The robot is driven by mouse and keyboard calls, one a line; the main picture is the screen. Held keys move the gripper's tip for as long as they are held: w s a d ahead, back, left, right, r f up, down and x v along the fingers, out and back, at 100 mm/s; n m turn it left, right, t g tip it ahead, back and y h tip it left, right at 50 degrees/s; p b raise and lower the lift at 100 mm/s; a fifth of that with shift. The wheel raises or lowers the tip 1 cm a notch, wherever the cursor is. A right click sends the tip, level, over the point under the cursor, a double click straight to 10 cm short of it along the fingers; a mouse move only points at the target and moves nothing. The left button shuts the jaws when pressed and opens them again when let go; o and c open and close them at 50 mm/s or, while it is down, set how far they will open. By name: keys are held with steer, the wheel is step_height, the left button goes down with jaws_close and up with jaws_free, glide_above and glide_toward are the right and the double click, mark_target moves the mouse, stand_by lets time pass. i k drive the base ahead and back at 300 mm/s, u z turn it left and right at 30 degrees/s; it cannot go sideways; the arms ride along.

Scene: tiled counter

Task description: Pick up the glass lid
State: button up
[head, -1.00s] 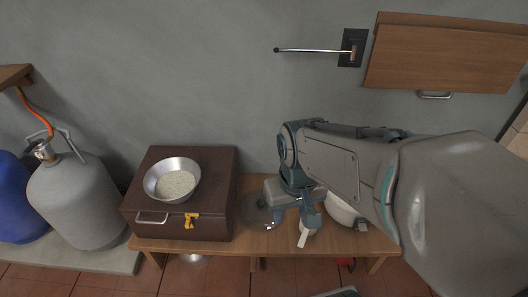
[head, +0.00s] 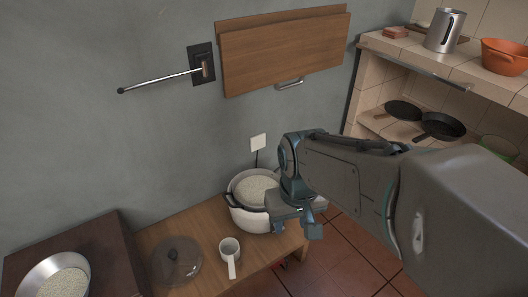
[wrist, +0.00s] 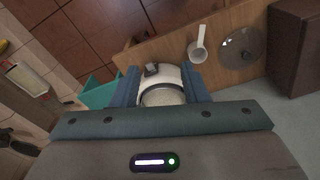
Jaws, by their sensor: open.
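The glass lid (head: 177,262) is a round, see-through disc with a dark knob. It lies on the wooden table to the left of the white cup in the head view. It also shows at the upper right in the wrist view (wrist: 241,48). My gripper (head: 293,220) is open and empty, well to the right of the lid. Its fingers (wrist: 160,88) frame the white cooker in the wrist view, but I cannot tell if they touch it.
The white cooker (head: 247,216) holds rice and is partly hidden by my gripper. A white long-handled cup (head: 230,248) stands between lid and cooker. A brown box (head: 92,245) with a metal bowl of rice (head: 35,271) bounds the left. Tiled shelves (head: 372,122) stand right.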

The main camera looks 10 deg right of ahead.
mark_target(175, 261)
steer(key=u, duration=0.05)
steer(key=k, duration=0.5)
steer(key=u, duration=0.65)
steer(key=i, duration=0.8)
steer(key=z, duration=0.05)
